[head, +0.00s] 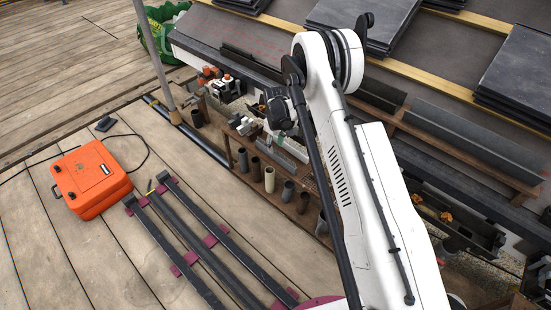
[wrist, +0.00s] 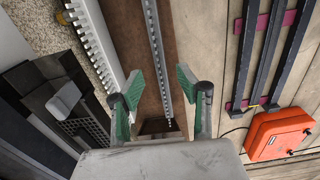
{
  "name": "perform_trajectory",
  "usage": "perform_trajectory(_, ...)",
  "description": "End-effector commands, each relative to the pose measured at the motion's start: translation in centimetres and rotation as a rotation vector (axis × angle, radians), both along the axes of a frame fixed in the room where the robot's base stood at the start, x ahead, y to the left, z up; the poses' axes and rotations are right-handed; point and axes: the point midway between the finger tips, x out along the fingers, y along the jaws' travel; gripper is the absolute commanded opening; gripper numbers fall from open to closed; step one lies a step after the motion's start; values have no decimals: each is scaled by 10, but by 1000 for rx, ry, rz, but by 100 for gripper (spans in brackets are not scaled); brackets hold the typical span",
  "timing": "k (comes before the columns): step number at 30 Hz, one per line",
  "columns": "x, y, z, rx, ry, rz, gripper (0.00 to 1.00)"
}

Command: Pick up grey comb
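In the wrist view a thin grey comb (wrist: 158,50) with a toothed edge runs lengthwise over a brown board. My gripper (wrist: 160,76) has two green-padded fingers spread wide, one on each side of the comb in the picture. Nothing is held between them. The comb looks farther from the camera than the fingertips; I cannot tell how large the gap is. A paler, wider toothed strip (wrist: 98,45) lies to the left of it, near the left finger. In the head view my arm's wrist is over the rack beside the roof, and the fingers cannot be made out.
An orange case (head: 91,178) stands on the plank deck, beside dark rails (head: 185,230) with purple blocks. Several short tubes (head: 269,180) stand along the rack's edge. Dark slates (head: 365,22) are stacked on the roof. In the wrist view dark parts crowd the left side.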

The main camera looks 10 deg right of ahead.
Motion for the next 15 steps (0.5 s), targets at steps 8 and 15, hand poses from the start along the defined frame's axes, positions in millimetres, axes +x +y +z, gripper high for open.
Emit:
perform_trajectory(8, -1, 0, -18, 0, 0, 0, 35)
perform_trajectory(15, -1, -1, -51, 0, 0, 0, 35)
